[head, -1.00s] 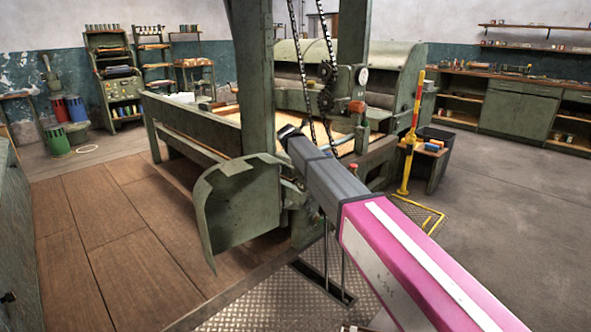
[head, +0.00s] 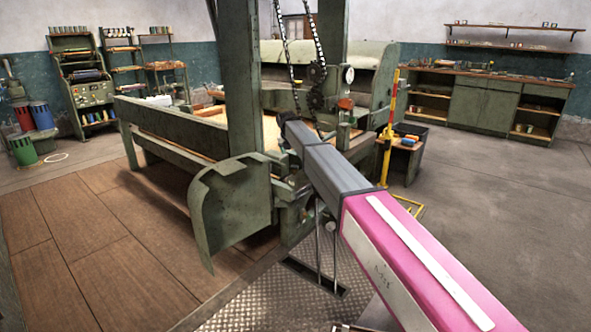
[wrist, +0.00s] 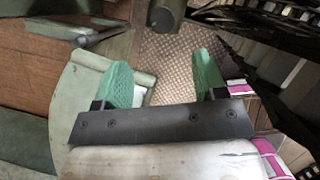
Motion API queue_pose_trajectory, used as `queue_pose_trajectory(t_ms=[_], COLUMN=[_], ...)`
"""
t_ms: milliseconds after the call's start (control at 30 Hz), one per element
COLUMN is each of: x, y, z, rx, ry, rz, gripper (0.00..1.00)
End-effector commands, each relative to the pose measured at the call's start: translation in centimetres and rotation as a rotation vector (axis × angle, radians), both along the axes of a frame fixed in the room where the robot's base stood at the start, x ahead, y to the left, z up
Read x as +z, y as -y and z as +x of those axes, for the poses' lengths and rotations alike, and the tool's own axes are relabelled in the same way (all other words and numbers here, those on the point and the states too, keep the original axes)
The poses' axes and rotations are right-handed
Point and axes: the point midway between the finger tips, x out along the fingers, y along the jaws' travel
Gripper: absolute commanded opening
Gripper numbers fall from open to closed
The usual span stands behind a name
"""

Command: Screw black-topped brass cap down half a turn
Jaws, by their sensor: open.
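My gripper (wrist: 162,78) is open in the wrist view, with two green fingertips wide apart and nothing between them. Beyond the fingertips are a ribbed metal floor plate and green machine parts. In the head view my arm reaches toward the green machine (head: 238,95), and the fingers are hidden at its far end. I cannot make out the black-topped brass cap in either view.
A curved green guard (head: 225,215) stands left of my arm. Chains (head: 281,45) hang by the upright just beyond it. A yellow post (head: 388,140) and a small stand (head: 405,158) are to the right. Open floor (head: 490,230) lies at the right.

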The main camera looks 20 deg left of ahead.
Motion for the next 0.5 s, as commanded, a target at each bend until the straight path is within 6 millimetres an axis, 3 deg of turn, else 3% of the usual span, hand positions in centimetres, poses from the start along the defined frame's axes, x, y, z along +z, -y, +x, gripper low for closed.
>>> queue_pose_trajectory(t_ms=[267,500], x=[-1.2,-4.4], y=[0.1,0.1], z=[0.5,1.9], rx=[0.003,0.002], ry=[-0.018,-0.018], rz=[-0.003,-0.002], gripper=[0.65,0.65])
